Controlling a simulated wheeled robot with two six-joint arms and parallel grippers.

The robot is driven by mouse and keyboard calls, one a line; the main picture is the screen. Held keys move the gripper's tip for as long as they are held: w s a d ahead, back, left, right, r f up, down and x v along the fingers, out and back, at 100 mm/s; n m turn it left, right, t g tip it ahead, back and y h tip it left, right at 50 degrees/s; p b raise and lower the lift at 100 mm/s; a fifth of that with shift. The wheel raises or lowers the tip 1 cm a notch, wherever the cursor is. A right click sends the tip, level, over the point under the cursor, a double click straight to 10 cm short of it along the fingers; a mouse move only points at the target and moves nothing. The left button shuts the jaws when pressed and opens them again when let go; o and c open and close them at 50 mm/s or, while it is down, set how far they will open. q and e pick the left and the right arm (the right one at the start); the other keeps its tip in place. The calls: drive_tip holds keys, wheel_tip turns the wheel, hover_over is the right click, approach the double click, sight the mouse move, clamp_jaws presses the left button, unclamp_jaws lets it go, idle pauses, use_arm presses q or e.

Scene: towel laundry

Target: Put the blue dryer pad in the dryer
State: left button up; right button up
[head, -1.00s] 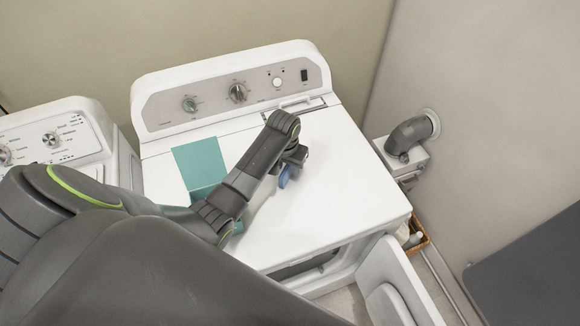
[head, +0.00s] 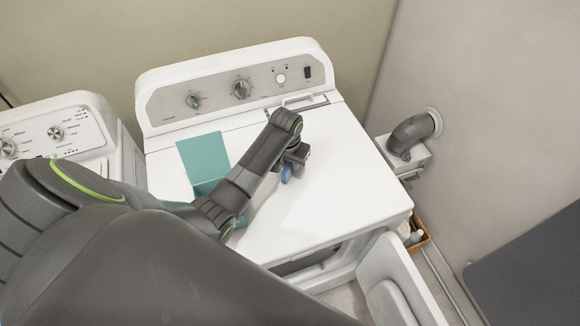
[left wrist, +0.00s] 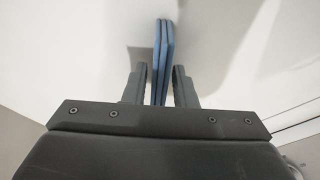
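The blue dryer pad (head: 287,173) shows just below my left gripper (head: 297,156), over the white top of the dryer (head: 335,165). In the left wrist view the pad (left wrist: 163,62) stands edge-on between the two fingers of my left gripper (left wrist: 159,82), with narrow gaps beside it. The gripper looks open around the pad. I cannot tell whether the pad touches the dryer top. The dryer door (head: 395,285) hangs open at the front; the opening (head: 305,262) is partly hidden by my arm. My right gripper is not in view.
A washer (head: 60,140) stands to the left. A vent pipe (head: 410,132) and a basket (head: 420,236) are at the right wall. The right half of the dryer top is clear.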

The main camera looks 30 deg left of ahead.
use_arm(q)
clamp_jaws()
